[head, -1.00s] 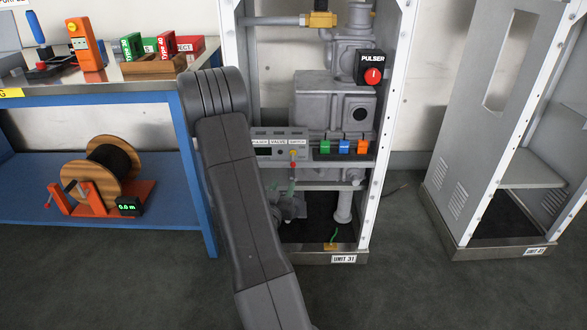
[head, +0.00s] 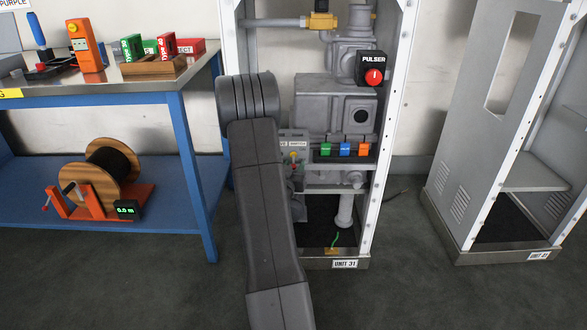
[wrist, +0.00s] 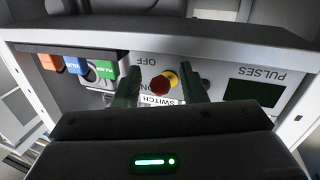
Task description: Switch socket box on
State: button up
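The socket box (head: 292,135) is a grey panel in the open cabinet, largely covered by my arm in the head view. In the wrist view its face (wrist: 215,75) appears upside down, with OFF, SWITCH and PULSES labels and a partly hidden ON. The switch (wrist: 163,84) has a red knob and a yellow part beside it. My gripper (wrist: 162,80) is open, with one green finger on each side of the switch. Gaps show between knob and fingers; depth is hard to judge. I cannot tell the switch position for certain.
Green, blue and orange blocks (head: 345,149) sit right beside the box in the head view. A black PULSER box (head: 371,69) with a red button is above. The cabinet's white post (head: 388,140) stands at right; a blue workbench (head: 190,150) stands at left.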

jog(key=shift+c, duration=0.5)
grip_shut()
